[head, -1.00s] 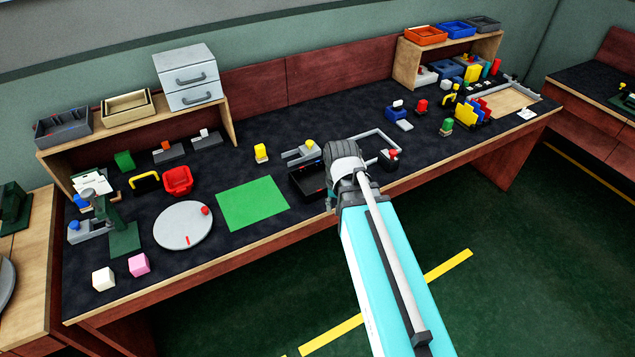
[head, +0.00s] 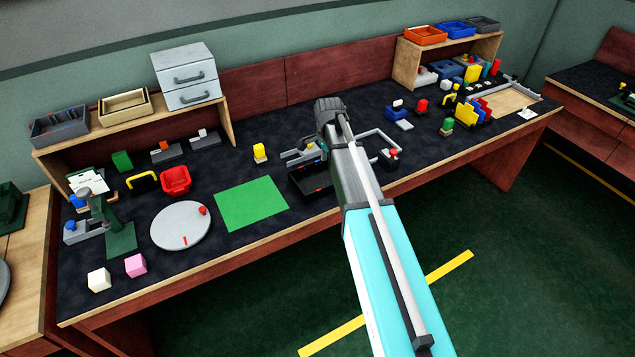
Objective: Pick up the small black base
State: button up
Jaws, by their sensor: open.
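I cannot single out the small black base with certainty. Two low dark-grey bases stand at the back left of the table: one carries an orange block (head: 168,153), the other a white one (head: 205,139). A black tray (head: 312,184) lies at the table's middle, partly covered by my arm.
A grey drawer unit (head: 188,75) stands on the left shelf. A green mat (head: 250,204) and a round grey disc (head: 180,227) lie at the front left. A grey frame (head: 385,138) lies right of my arm. Bins (head: 456,30) top the right shelf. Dark tabletop behind the gripper is clear.

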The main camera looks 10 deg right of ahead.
jog(key=shift+f, duration=0.15)
jog(key=b, duration=0.8)
send_over(327, 194)
notch_tip(327, 194, down, 8)
jog(key=shift+w+a+r, duration=0.1)
jog(key=shift+f+b, duration=0.25)
jog(key=shift+b, duration=0.1)
jog(key=shift+f, duration=0.1)
jog(key=shift+w+f+b, duration=0.1)
jog(key=shift+f+b, duration=2.4)
jog(key=shift+b, duration=0.1)
jog(key=shift+c, duration=0.2)
jog(key=shift+d, duration=0.2)
grip_shut()
